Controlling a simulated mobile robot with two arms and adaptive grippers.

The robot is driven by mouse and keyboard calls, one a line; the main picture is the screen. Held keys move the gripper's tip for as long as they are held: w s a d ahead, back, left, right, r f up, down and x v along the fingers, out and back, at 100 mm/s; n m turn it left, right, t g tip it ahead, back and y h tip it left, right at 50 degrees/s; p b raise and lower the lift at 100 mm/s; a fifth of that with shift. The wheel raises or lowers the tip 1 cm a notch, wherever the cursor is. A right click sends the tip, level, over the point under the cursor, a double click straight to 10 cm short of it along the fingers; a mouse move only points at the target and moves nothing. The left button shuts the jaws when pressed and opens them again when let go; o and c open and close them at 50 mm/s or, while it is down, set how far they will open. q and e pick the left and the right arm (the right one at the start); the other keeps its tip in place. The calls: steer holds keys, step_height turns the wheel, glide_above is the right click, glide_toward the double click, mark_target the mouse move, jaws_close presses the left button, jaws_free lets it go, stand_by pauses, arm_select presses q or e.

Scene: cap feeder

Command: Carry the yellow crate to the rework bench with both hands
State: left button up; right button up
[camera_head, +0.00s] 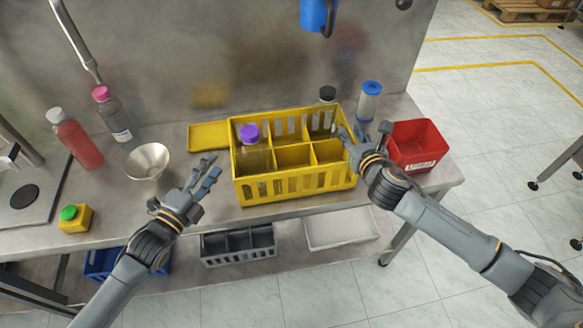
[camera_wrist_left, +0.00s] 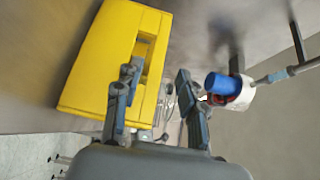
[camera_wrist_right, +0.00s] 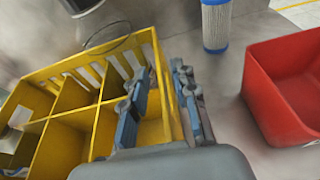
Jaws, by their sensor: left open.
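The yellow crate (camera_head: 297,190) stands on the steel bench, with slotted sides and dividers. In the left wrist view, the crate's yellow end wall and slot (camera_wrist_left: 92,58) lie ahead of the fingers (camera_wrist_left: 158,90). My right gripper (camera_head: 350,132) is at the crate's right wall. In the right wrist view its fingers (camera_wrist_right: 162,85) straddle that wall (camera_wrist_right: 164,75); firm contact is unclear. I cannot identify the rework bench.
A red bin (camera_head: 418,146) stands close right of the crate, with a blue-capped cylinder (camera_head: 369,100) behind. A dark-capped bottle (camera_head: 327,94) is at the crate's back. A metal bowl (camera_head: 147,161) and bottles stand left. Trays sit on the lower shelf. Open floor (camera_head: 480,120) lies right.

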steer(key=shift+s, duration=0.3)
arm_select(q)
steer(key=shift+v, duration=1.15)
arm_select(e)
steer(key=v, duration=1.1)
steer(key=shift+s+r, duration=0.15)
steer(key=shift+r, duration=0.05)
steer(key=shift+d, duration=0.1)
